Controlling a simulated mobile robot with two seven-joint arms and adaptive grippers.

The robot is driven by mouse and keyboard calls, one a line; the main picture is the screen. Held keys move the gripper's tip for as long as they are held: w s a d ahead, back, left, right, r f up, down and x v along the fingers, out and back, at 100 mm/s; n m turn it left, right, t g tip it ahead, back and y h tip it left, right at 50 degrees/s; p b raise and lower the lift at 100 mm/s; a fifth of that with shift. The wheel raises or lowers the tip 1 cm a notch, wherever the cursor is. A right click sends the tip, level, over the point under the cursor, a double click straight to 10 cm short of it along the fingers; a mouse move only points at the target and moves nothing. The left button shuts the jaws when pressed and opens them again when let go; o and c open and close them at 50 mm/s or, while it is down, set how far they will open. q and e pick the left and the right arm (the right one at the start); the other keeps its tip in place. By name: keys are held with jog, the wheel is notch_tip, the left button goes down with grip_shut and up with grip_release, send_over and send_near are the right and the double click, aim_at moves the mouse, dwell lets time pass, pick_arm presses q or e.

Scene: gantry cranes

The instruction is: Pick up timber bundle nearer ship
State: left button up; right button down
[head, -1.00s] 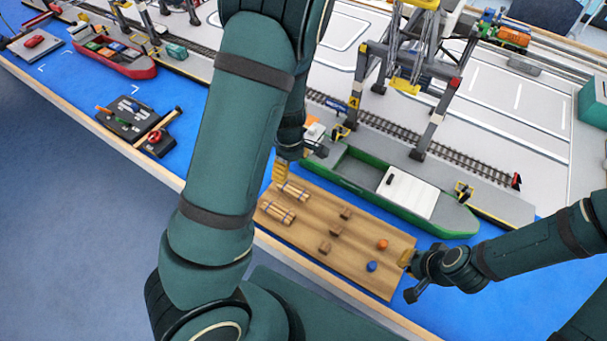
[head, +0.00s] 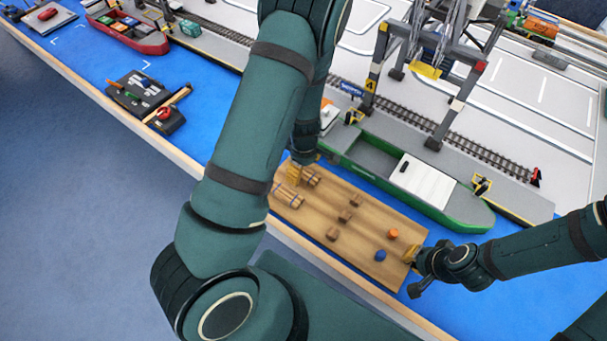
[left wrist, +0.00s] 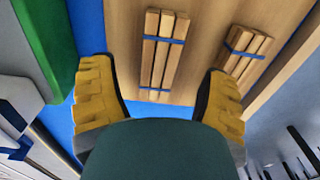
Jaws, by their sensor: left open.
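The timber bundle nearer the ship (head: 313,179), light sticks with a blue band, lies on a wooden board (head: 350,190). A second timber bundle (head: 287,196) lies farther from the green ship (head: 440,205). In the left wrist view the nearer bundle (left wrist: 158,65) shows between and beyond my open fingers; the other bundle (left wrist: 243,52) is to the right, and the ship (left wrist: 45,45) is at the left. My left gripper (head: 294,173) is open and empty over the board's end, beside the nearer bundle. My right gripper (head: 412,252) is at the board's right end; its jaw opening is unclear.
Several small brown blocks (head: 345,215), an orange piece (head: 393,234) and a blue piece (head: 380,255) lie on the board. A gantry crane (head: 425,70) stands over the quay behind the ship. A black tool tray (head: 140,92) lies at the left.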

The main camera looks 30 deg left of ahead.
pick_arm(q)
notch_tip(320, 180, down, 3)
jog(key=shift+r+b, duration=0.1)
jog(key=shift+b, duration=0.2)
jog(key=c, duration=1.3)
jog(key=shift+o, duration=0.2)
